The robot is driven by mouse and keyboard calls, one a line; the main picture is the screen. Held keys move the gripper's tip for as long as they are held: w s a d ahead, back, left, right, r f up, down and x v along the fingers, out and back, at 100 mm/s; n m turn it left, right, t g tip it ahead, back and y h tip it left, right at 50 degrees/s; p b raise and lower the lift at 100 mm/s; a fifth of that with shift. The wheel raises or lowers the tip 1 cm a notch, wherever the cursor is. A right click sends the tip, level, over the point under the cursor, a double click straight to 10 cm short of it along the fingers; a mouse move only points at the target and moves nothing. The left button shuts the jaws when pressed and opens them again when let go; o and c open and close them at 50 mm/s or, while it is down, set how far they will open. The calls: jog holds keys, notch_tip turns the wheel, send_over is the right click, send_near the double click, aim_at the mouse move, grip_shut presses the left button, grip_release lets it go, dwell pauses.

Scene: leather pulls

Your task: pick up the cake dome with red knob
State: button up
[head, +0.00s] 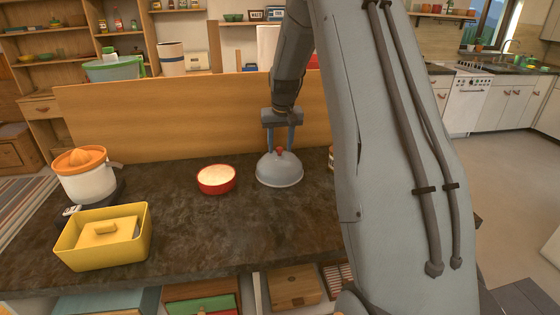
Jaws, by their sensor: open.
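The cake dome (280,172) is a grey, rounded cover with a small red knob (280,151) on top. It stands on the dark stone counter in the middle of the head view. My gripper (281,150) points straight down over the dome, with its two blue-grey fingers apart. The fingertips are at about the height of the knob, one on each side of it in the picture. I cannot tell whether either finger touches the knob or the dome.
A red round dish (216,180) with pale contents stands just left of the dome. A yellow bin (104,238) and an orange-topped juicer (84,175) are farther left. A wooden panel (170,115) rises behind the counter (200,235). A partly hidden jar (331,158) is to the right.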

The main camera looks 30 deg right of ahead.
jog(key=shift+f, duration=0.1)
jog(key=shift+w, duration=0.1)
grip_shut()
